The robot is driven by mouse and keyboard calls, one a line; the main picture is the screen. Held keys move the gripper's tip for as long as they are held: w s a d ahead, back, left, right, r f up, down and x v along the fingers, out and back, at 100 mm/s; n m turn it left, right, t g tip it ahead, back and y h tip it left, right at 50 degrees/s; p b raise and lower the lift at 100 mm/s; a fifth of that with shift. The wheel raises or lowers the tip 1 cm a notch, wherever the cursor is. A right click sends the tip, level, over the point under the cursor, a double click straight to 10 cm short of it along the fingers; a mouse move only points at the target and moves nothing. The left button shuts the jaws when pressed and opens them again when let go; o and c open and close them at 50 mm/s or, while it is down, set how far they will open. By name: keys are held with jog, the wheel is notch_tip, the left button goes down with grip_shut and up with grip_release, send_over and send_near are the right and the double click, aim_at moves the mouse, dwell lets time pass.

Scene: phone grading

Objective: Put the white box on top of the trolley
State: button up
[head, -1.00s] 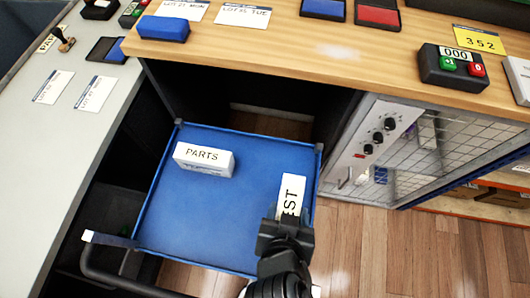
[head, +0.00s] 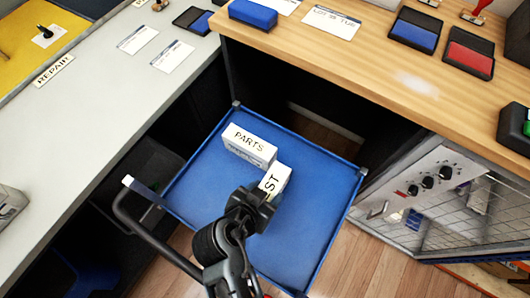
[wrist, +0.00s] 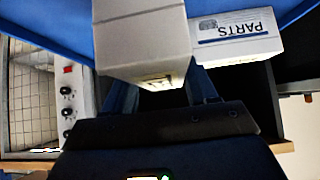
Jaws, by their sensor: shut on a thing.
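My gripper (head: 255,203) is shut on a white box (head: 274,181) whose label shows only "ST" at its end. In the wrist view this held box (wrist: 143,45) fills the upper middle. The box is over the trolley's blue top (head: 310,225); I cannot tell whether its underside touches it. A second white box (head: 249,146), labelled "PARTS", rests on the trolley top, close to the held box. It shows beside the held box in the wrist view (wrist: 238,38). My gripper hides the near part of the held box.
A grey bench (head: 90,100) stands to the left and a wooden counter (head: 340,65) behind the trolley. A metal cabinet with knobs (head: 425,180) stands to the right. The trolley's dark handle (head: 150,240) sticks out at the near left. Bare blue surface lies to the right.

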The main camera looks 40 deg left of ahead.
jog(key=shift+f, duration=1.65)
jog(key=shift+f, duration=0.1)
jog(key=o, duration=1.3)
jog(key=shift+v, duration=3.85)
